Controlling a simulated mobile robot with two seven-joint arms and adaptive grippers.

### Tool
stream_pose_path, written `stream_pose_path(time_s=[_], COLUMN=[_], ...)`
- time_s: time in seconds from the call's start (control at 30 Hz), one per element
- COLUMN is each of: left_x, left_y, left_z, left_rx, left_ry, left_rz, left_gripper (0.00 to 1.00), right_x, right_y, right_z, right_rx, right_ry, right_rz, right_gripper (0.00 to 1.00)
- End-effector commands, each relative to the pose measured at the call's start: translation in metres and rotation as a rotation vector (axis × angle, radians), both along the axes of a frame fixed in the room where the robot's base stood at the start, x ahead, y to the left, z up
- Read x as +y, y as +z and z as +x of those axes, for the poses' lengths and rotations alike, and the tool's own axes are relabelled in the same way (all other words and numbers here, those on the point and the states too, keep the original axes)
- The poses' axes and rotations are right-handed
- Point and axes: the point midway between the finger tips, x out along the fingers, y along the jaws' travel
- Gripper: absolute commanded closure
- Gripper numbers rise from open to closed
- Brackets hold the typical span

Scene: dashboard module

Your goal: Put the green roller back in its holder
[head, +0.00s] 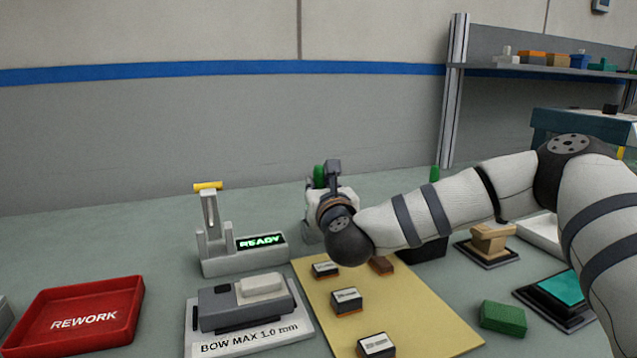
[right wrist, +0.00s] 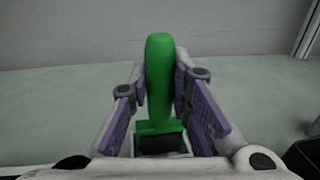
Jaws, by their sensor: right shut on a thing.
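My right gripper (head: 328,182) is shut on a green handle, which I take to be the green roller (head: 319,176). In the right wrist view the roller's upright green grip (right wrist: 160,70) stands between the purple finger pads. A wider green collar and a dark part show below it. My wrist hides most of the roller in the head view, so I cannot tell whether its lower end touches anything. I cannot tell whether this is the holder. My left gripper is not in view.
A grey READY stand (head: 218,264) with a yellow-topped post is left of the gripper. In front are a BOW MAX gauge (head: 204,349), a yellow mat (head: 423,322) with small blocks, and a red REWORK tray (head: 133,312). A green block (head: 503,318) lies at right.

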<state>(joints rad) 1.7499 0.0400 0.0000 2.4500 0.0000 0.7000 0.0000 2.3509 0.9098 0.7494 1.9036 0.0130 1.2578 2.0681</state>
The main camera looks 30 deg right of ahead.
Motion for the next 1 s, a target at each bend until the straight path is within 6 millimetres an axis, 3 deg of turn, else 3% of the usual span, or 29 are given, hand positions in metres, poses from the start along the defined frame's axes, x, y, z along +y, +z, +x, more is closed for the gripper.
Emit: stream_pose_path(time_s=[1.0], left_x=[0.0], left_y=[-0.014], left_z=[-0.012], left_rx=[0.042], left_ry=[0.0], left_rz=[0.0], left_gripper=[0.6], right_x=[0.0], right_y=[-0.031], right_z=[0.001], right_rx=[0.006], right_ry=[0.0], right_rz=[-0.001], right_gripper=[1.0])
